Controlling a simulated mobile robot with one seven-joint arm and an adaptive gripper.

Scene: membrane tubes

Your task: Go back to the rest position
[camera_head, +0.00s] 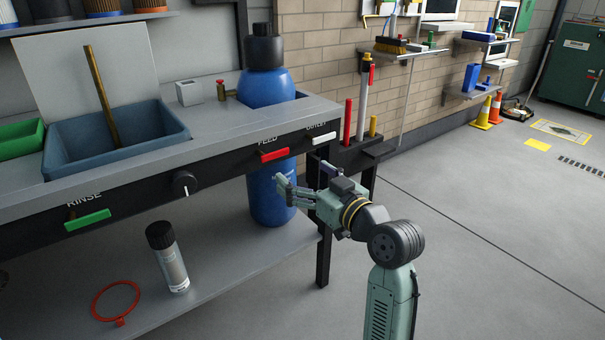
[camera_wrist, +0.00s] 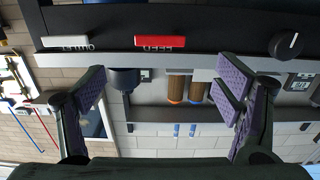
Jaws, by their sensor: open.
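My gripper (camera_head: 284,188) is open and empty. It is in front of the workbench's dark front panel (camera_head: 235,165), a little below the red handle marked FEED (camera_head: 274,155), and points left in the head view. In the wrist view its two padded fingers (camera_wrist: 165,92) stand wide apart with nothing between them. That view also shows the red handle (camera_wrist: 160,41), a white handle (camera_wrist: 66,42) and a dark knob (camera_wrist: 286,43) along the panel. The arm reaches up from the lower right of the head view.
A blue cylinder (camera_head: 268,88) stands behind the gripper, through the bench. A spray can (camera_head: 170,262) and a red ring (camera_head: 116,302) are on the lower shelf. A green handle marked RINSE (camera_head: 87,220) is farther left. The floor (camera_head: 480,240) to the right is clear.

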